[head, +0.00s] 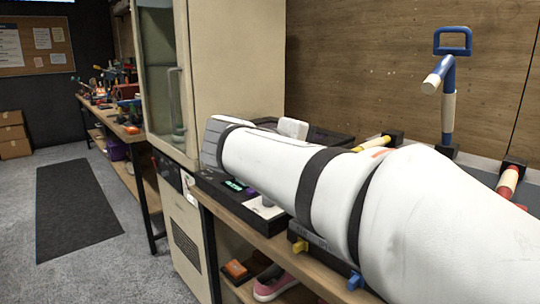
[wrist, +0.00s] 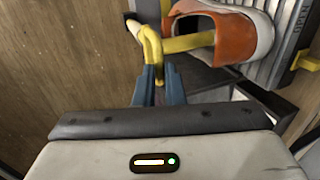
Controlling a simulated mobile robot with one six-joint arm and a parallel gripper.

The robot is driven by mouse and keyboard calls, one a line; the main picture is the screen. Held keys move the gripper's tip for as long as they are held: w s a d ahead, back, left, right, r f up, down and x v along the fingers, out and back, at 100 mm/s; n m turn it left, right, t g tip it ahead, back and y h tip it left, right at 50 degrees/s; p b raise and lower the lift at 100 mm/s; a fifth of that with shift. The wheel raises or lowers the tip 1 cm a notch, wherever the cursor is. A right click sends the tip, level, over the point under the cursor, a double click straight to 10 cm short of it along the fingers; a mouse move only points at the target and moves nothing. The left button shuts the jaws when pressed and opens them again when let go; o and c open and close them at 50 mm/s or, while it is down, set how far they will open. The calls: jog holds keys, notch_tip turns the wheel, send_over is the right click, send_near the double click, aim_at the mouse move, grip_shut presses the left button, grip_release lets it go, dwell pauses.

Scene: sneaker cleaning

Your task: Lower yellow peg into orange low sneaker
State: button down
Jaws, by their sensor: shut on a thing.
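In the wrist view, my gripper (wrist: 158,84) has its blue fingers shut on the bent handle end of the yellow peg (wrist: 185,44). The peg's straight shaft runs right to the opening of the orange low sneaker (wrist: 208,56). The shaft overlaps the dark opening; its far end is hard to make out, so I cannot tell how deep it reaches. The sneaker has an orange heel and a pale upper, and sits beside a grey ribbed rack. In the head view my arm hides the gripper and most of the sneaker area.
In the head view, a blue-and-cream handled peg (head: 447,95) stands at the back right, with a red-and-cream peg (head: 508,182) nearby. A tall cabinet (head: 235,60) stands left of the bench. A pink sneaker (head: 274,283) lies on the lower shelf.

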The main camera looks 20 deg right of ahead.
jog(key=shift+f, duration=0.6)
jog(key=c, duration=1.5)
grip_release()
jog(key=shift+r, duration=0.1)
jog(key=p+v, duration=0.1)
jog(key=v, duration=0.7)
jog(key=shift+p, duration=0.35)
jog(key=shift+d+p, duration=0.15)
jog(key=shift+p, duration=0.2)
jog(key=s+a+f+m+g+y+p, duration=0.3)
jog(key=s+y+p, duration=0.6)
jog(key=p, duration=1.2)
notch_tip(320, 180, down, 3)
jog(key=a+m+y, duration=0.1)
jog(key=a+y, duration=0.1)
jog(key=y, duration=0.2)
jog(key=shift+s+a, duration=0.2)
jog(key=shift+s, duration=0.15)
